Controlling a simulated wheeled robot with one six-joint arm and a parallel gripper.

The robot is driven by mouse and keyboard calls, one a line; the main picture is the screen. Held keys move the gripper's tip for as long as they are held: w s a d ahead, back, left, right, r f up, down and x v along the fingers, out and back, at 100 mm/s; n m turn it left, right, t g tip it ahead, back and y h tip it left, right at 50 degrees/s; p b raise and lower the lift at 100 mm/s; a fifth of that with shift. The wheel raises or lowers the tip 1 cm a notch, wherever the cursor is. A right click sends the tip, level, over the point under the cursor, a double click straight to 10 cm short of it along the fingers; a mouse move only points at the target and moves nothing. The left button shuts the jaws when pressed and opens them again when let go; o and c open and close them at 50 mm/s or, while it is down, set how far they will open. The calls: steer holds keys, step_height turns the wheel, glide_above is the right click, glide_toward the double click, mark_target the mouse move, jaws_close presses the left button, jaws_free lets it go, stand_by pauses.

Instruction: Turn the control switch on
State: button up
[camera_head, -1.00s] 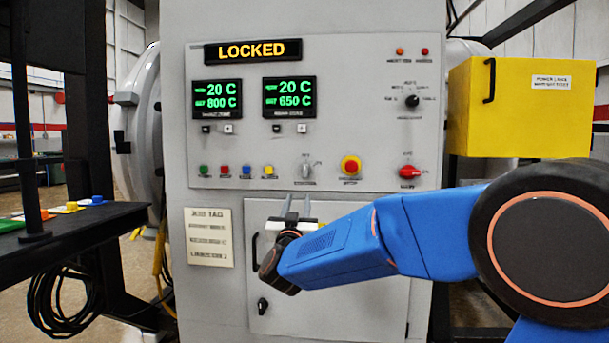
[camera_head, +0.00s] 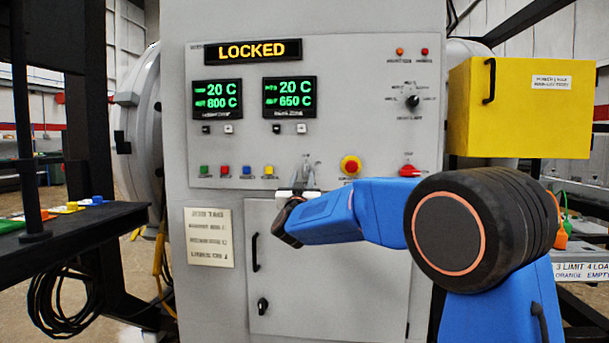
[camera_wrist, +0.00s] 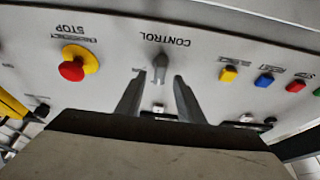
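The control switch (camera_wrist: 160,68) is a small grey knob on the grey panel, below the word CONTROL, which reads upside down in the wrist view. My gripper (camera_wrist: 159,76) is open, with one fingertip on each side of the knob in that view. There is a gap on both sides, and I cannot tell whether the tips reach past the knob's front. In the head view my gripper (camera_head: 304,174) is at the lower edge of the panel (camera_head: 230,150) and mostly hides the switch. The display (camera_head: 252,50) reads LOCKED.
The red emergency stop (camera_wrist: 71,70) on its yellow base is close beside the switch. Blue (camera_wrist: 264,80) and yellow (camera_wrist: 229,74) buttons are on the other side. A red rotary switch (camera_head: 409,171) is partly behind my arm. A cabinet door handle (camera_head: 255,252) stands out below.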

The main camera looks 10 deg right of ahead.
mark_target(305, 172)
steer(key=shift+x, duration=1.65)
jaws_close()
steer(key=shift+m, duration=0.3)
steer(key=m+g+h, duration=0.1)
steer(key=m+h, duration=0.1)
steer(key=m, duration=0.2)
steer(key=m+g+h, duration=0.1)
steer(key=m, duration=0.2)
steer(key=shift+a+m+h, duration=0.1)
steer(key=shift+m+h, duration=0.3)
steer(key=m+g+h, duration=0.1)
steer(key=m, duration=0.2)
steer(key=m+g, duration=0.1)
steer(key=m, duration=0.3)
steer(key=shift+m+g+h, duration=0.3)
steer(key=shift+g+h, duration=0.1)
steer(key=shift+m, duration=0.3)
